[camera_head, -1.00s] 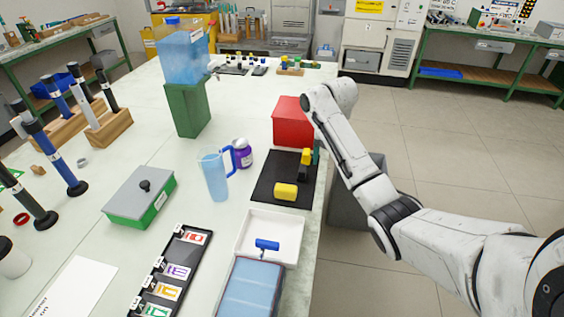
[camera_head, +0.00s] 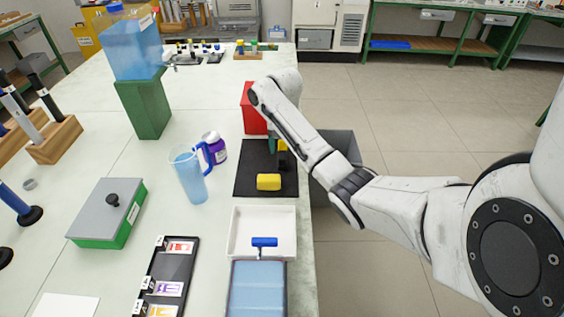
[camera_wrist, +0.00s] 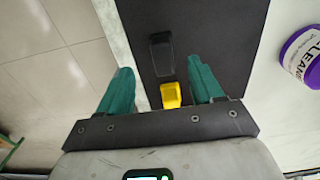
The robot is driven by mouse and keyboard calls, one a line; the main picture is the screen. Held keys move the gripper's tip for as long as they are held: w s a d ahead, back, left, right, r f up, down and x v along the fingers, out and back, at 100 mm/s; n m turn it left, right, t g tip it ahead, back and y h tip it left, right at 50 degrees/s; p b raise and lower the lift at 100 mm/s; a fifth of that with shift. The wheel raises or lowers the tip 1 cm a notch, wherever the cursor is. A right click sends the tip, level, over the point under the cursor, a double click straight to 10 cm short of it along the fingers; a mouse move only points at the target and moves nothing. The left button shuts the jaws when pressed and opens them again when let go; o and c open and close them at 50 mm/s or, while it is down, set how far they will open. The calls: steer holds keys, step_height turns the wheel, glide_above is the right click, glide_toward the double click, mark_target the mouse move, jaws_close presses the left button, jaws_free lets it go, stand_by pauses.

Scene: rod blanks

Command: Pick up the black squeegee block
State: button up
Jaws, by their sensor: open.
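The black squeegee block (camera_head: 282,161) is a small dark block on the black mat near the table's right edge. In the wrist view the block (camera_wrist: 161,54) lies just ahead of the space between my fingertips. A yellow piece (camera_wrist: 171,95) is close to it, between my fingers; I cannot tell whether the two are joined. My gripper (camera_wrist: 160,68) has two green fingers spread apart, with nothing held. In the head view my gripper (camera_head: 272,144) is over the far part of the mat, partly hidden by my arm. Its height is hard to judge.
A yellow block (camera_head: 268,181) lies on the mat (camera_head: 250,160) nearby. A white tray (camera_head: 238,236) is in front. Floor lies beyond the right edge.

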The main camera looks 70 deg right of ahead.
mark_target(282, 155)
steer(key=f, duration=0.5)
steer(key=shift+w+a, duration=0.15)
steer(key=shift+a, duration=0.05)
steer(key=c, duration=1.1)
steer(key=shift+c, duration=0.2)
steer(key=shift+w+r, duration=0.1)
steer(key=shift+r, duration=0.5)
steer(key=s+a+r+p, duration=0.2)
steer(key=s+r+p, duration=0.9)
steer(key=s, duration=0.3)
steer(key=shift+a+r+p, duration=0.2)
steer(key=shift+r+p, duration=0.1)
steer(key=shift+r, duration=0.05)
